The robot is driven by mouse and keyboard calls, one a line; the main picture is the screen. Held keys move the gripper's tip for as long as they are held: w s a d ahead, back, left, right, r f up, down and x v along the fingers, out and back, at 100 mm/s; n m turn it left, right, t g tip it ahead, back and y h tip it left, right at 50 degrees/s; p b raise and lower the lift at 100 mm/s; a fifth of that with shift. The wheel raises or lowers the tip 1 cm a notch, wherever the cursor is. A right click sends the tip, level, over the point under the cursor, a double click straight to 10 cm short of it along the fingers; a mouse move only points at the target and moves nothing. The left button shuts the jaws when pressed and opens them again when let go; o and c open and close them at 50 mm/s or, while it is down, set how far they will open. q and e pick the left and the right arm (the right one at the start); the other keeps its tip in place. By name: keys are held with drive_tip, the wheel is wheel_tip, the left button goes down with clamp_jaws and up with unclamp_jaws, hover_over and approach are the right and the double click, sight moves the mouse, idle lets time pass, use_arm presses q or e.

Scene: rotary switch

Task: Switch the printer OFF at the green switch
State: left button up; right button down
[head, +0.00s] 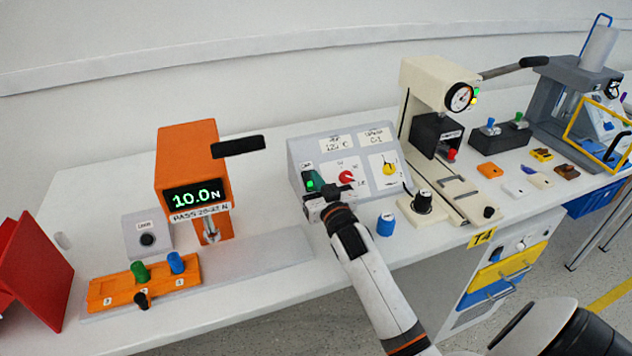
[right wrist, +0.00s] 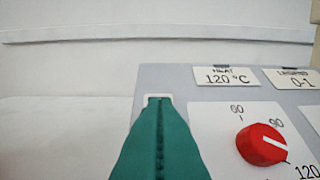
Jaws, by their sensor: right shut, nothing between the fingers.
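A grey sloped control panel (head: 300,150) stands on the bench in the head view. At its left side is a green-lit switch (head: 311,185), partly covered by my right gripper. A red knob (head: 346,177) and a yellow knob (head: 389,169) sit to its right. My right gripper (head: 320,183) is shut and empty, with its tips at the switch; I cannot tell whether they touch it. In the right wrist view its green fingers (right wrist: 160,135) hide the switch, leaving only a pale frame edge (right wrist: 158,97) above. The red knob (right wrist: 262,145) is to the right. My left gripper is out of view.
An orange force tester (head: 185,160) reading 10.0 N stands left of the panel. A blue knob (head: 385,225) and a black-knobbed block (head: 422,205) stand front right. A cream press (head: 430,85) is behind them. Bare bench lies behind the panel's left side.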

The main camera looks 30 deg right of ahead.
drive_tip(key=shift+w+f, duration=0.4)
